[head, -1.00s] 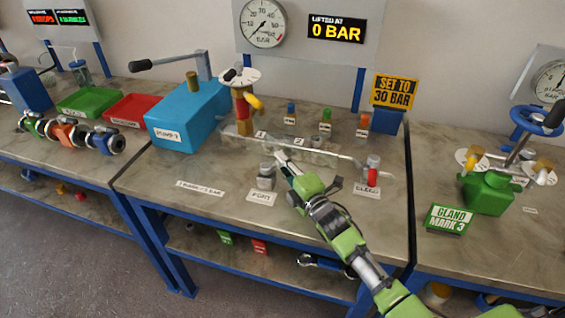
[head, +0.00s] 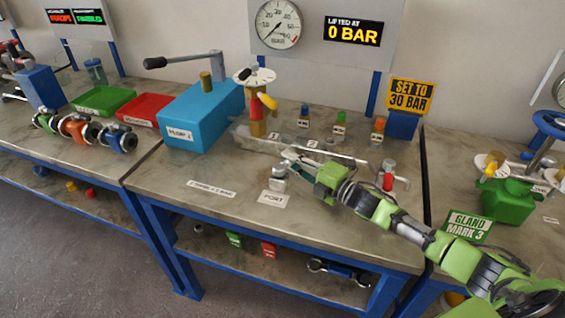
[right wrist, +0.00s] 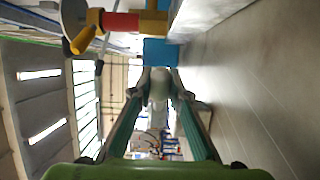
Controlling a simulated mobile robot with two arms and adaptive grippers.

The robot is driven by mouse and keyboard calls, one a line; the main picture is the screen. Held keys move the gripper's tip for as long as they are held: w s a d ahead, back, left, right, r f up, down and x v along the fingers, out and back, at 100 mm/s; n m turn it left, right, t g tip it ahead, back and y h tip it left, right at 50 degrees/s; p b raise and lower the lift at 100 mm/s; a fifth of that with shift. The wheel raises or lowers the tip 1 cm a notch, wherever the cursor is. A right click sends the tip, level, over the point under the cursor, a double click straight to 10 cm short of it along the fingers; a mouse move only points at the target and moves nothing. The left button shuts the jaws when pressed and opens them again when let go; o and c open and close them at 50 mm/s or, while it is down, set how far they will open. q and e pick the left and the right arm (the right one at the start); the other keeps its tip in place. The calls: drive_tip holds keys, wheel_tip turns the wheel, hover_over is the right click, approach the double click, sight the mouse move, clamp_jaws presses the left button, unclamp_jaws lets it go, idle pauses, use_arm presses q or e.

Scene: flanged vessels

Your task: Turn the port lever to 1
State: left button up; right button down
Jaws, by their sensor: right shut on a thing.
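The grey metal port fitting (head: 278,180) stands behind the white PORT label (head: 273,198) near the front of the middle bench. My right gripper (head: 288,155) is just behind and above it, in front of the pale block with number plates (head: 262,140). In the right wrist view the fingers (right wrist: 158,80) are closed around a blurred pale grey piece (right wrist: 158,92), which looks like the port lever. The fingers hide most of the lever, so I cannot read exactly which number it points to. My left gripper is out of view.
A blue pump (head: 195,118) stands to the left. A red-and-yellow valve post (head: 257,115) rises behind the block. A red bleed valve (head: 388,180) stands right of my gripper, close to my arm. The gauge (head: 278,24) is behind; the display reads 0 BAR (head: 353,32).

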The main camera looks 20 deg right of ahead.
drive_tip(key=c, duration=1.9)
unclamp_jaws()
drive_tip(key=shift+v, duration=3.75)
